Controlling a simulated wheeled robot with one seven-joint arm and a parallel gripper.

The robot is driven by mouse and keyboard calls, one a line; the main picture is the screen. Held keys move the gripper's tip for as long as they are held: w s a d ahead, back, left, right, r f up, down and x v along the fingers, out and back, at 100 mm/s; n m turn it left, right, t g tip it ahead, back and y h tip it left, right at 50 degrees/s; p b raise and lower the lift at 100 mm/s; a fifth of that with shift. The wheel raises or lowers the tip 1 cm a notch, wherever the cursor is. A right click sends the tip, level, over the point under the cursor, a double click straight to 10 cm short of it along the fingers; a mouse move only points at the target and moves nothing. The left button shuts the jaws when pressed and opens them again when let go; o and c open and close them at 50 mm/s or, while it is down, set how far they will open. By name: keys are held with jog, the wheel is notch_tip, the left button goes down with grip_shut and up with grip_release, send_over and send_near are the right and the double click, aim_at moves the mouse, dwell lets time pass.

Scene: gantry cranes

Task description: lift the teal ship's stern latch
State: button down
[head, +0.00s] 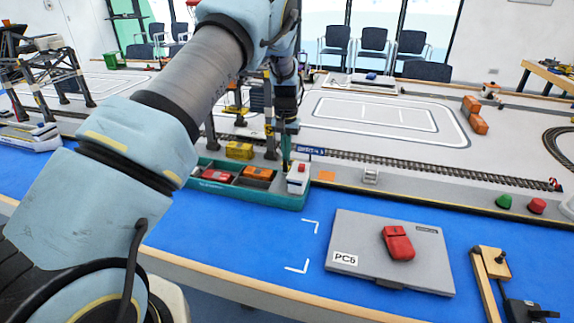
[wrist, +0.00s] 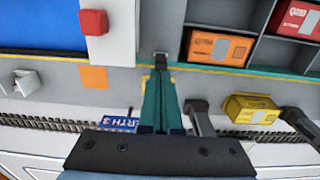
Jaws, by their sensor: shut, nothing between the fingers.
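The teal ship (head: 248,197) lies along the quay edge in the head view, with red and orange cargo in its hold and a white deckhouse (head: 298,176) at its right end. In the wrist view its grey deck and thin teal rim (wrist: 235,71) cross the top, beside the white deckhouse (wrist: 121,32). My gripper (wrist: 161,70) is shut, its fingertips at the ship's rim near a small dark fitting. I cannot tell whether that fitting is the stern latch or whether the tips touch it.
A yellow container (wrist: 252,109) stands on the quay beside my fingers, near dark crane legs. Rail track (head: 420,166) runs behind the ship. A grey case (head: 350,245) with a red car (head: 397,243) lies at the front right. Blue surface between is clear.

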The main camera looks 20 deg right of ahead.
jog(key=shift+s+a, duration=0.4)
jog(key=shift+s, duration=0.1)
jog(key=shift+s+a+f+b, duration=0.65)
jog(key=shift+s+a+f, duration=0.4)
jog(key=shift+s+f, duration=0.15)
notch_tip(320, 180, up, 10)
jog(key=s+a+p, duration=0.2)
jog(key=p, duration=0.4)
jog(key=shift+s, duration=0.15)
dwell(0.9)
